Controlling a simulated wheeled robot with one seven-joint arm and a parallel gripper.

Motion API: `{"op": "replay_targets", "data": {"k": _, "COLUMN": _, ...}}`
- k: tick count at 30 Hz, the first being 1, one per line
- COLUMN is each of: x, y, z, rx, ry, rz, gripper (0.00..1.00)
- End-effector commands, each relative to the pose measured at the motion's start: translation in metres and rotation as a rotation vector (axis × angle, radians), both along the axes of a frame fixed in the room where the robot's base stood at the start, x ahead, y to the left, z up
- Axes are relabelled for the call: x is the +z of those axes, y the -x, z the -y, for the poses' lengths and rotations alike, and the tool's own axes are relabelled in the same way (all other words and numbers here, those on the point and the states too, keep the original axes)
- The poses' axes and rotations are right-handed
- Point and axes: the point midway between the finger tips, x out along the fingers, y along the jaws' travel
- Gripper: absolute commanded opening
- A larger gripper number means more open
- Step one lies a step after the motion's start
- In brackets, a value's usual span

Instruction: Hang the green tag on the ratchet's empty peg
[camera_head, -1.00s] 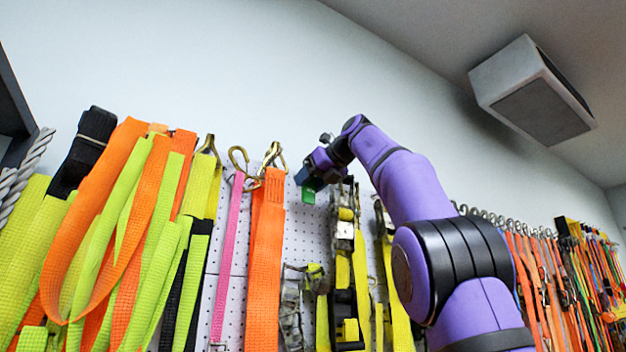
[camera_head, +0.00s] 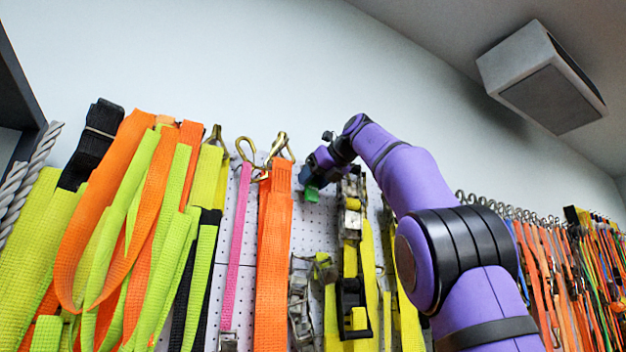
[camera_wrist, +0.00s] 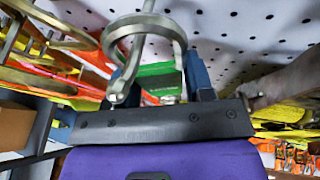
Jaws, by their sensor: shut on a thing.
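The green tag (camera_head: 312,195) is small and hangs in my gripper (camera_head: 308,181), high in front of the pegboard. The tag also shows in the wrist view (camera_wrist: 160,80), between the blue fingers of my gripper (camera_wrist: 162,78), partly hidden by a metal hook in front. A ratchet strap with a metal buckle (camera_head: 351,205) hangs just right of my gripper in the head view. I cannot make out an empty peg there.
The white perforated pegboard (camera_head: 315,230) is bare just below my gripper. A wide orange strap (camera_head: 274,265) on a metal hook (camera_head: 281,147) and a pink strap (camera_head: 236,260) hang to the left. A metal ratchet (camera_head: 299,300) hangs lower. A grey box (camera_head: 543,78) is high at the right.

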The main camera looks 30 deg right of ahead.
Motion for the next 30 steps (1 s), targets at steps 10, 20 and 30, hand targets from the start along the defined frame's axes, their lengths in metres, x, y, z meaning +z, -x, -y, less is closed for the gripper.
{"op": "replay_targets", "data": {"k": 10, "x": 0.000, "y": 0.000, "z": 0.000, "rx": 0.000, "ry": 0.000, "rz": 0.000, "gripper": 0.57}}
{"op": "replay_targets", "data": {"k": 20, "x": 0.000, "y": 0.000, "z": 0.000, "rx": 0.000, "ry": 0.000, "rz": 0.000, "gripper": 0.78}}
{"op": "replay_targets", "data": {"k": 30, "x": 0.015, "y": 0.033, "z": 0.009, "rx": -0.002, "ry": 0.000, "rz": 0.004, "gripper": 0.78}}
